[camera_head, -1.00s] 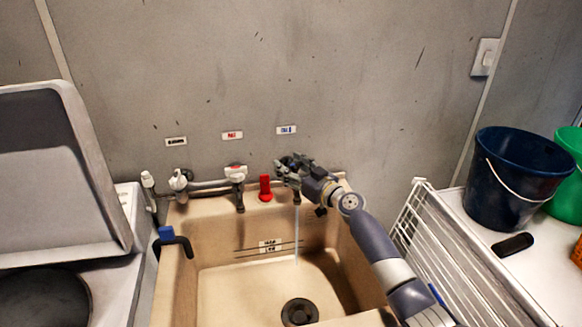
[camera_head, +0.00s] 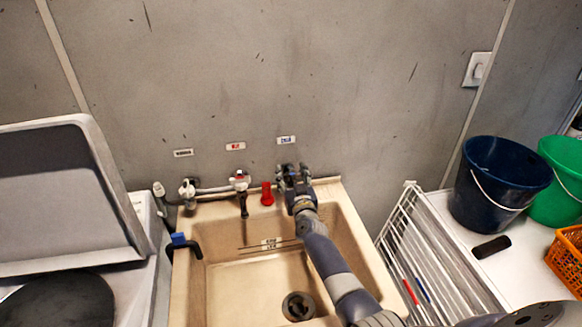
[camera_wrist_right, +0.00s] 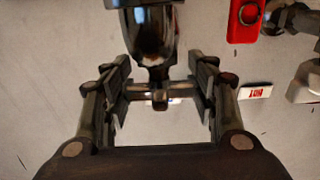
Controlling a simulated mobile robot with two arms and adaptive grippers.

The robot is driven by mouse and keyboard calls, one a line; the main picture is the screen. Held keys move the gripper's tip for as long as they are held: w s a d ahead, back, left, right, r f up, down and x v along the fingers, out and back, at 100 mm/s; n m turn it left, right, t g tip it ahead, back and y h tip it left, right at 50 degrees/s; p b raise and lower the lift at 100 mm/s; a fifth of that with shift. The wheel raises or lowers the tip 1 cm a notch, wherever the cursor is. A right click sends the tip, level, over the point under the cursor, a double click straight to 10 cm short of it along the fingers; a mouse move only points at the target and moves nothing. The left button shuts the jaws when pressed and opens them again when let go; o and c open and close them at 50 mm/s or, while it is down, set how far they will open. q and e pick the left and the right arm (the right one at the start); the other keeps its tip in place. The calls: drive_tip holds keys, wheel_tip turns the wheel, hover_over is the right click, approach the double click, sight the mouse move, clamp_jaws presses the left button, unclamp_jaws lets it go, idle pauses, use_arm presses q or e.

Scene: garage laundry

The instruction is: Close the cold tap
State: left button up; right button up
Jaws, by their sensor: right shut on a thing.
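The cold tap (camera_wrist_right: 152,35) is on the wall above the sink, below the blue-marked label (camera_head: 286,140). In the head view my right gripper (camera_head: 291,173) covers most of it. In the right wrist view the gripper's two fingers (camera_wrist_right: 161,88) are on either side of the tap's handle (camera_wrist_right: 158,97), shut on it. The dark tap body is at the top of that view. No water stream shows in the head view, but my right arm covers part of the area below the spout. My left gripper is not in view.
The hot tap (camera_head: 240,182) and a red object (camera_head: 267,194) are left of my right gripper. The beige sink (camera_head: 187,290) is below. A white wire rack (camera_head: 400,240) stands to the right, with a dark blue bucket (camera_head: 495,185) and green bucket (camera_head: 560,165) beyond.

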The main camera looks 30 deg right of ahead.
drive_tip(key=shift+d, duration=0.1)
drive_tip(key=o, duration=1.1)
drive_tip(key=shift+s, duration=0.15)
drive_tip(key=shift+s+a+f, duration=0.1)
drive_tip(key=shift+s+a, duration=0.15)
drive_tip(key=shift+s, duration=0.05)
drive_tip(key=v, duration=1.1)
